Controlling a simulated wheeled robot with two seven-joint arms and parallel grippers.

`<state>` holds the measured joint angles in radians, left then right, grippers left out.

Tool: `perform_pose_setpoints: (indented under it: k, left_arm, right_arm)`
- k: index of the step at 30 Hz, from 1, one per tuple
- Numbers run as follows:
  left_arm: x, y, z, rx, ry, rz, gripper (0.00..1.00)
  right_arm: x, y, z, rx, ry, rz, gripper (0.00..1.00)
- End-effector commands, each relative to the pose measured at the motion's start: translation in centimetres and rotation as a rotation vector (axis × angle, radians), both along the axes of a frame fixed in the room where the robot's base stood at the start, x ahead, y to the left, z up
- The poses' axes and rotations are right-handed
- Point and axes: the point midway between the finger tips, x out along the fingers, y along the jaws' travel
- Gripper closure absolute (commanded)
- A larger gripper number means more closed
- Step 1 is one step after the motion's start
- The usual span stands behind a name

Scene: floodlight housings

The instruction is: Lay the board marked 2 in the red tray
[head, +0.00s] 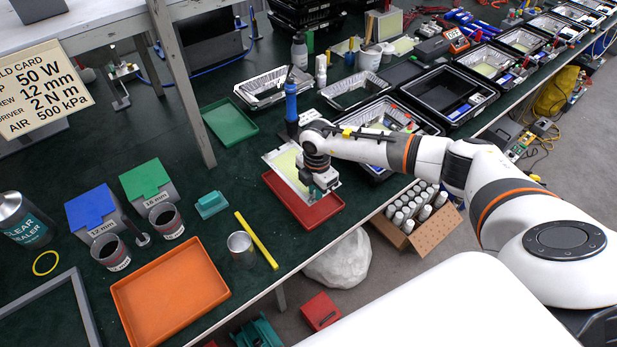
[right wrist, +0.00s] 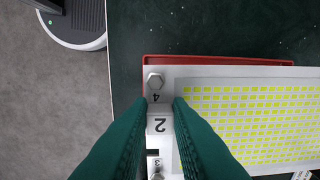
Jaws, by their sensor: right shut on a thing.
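The red tray (head: 308,214) sits on the dark green bench near its front edge. The board marked 2 (head: 284,165) is a white plate with rows of yellow squares. In the head view it is at the red tray, overlapping its back left part. My right gripper (head: 318,187) is shut on the board's edge. In the right wrist view the board (right wrist: 245,115) reaches right from my right gripper (right wrist: 159,110), with a "2" label between the fingers. The red tray's rim (right wrist: 220,60) shows just past the board. I cannot tell whether the board touches the tray floor. My left gripper is not in view.
A green tray (head: 230,122) lies behind the red one. An orange tray (head: 170,292), a yellow bar (head: 256,240) and a metal cup (head: 240,246) are to the left. A box of bottles (head: 418,215) stands below the bench edge.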

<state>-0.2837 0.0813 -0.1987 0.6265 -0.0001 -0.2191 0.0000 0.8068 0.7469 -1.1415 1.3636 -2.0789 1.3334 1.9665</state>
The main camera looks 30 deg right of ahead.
Motion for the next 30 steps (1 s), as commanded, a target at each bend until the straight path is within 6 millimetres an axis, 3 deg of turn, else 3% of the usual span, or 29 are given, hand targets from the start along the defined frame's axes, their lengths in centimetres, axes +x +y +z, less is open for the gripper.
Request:
perform_pose_setpoints:
  k: [8,14,22,30]
  left_arm:
    - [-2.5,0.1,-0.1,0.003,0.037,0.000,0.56]
    - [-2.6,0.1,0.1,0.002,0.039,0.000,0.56]
    - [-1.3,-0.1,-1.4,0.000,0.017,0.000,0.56]
    - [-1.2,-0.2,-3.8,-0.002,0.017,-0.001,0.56]
  right_arm:
    - [0.1,0.1,0.1,0.000,-0.001,-0.024,1.00]
    - [0.1,0.1,0.2,0.000,-0.002,-0.028,1.00]
    - [0.1,0.1,-1.9,0.001,-0.003,-0.028,1.00]
    - [0.1,0.0,-5.2,0.000,-0.003,-0.028,1.00]
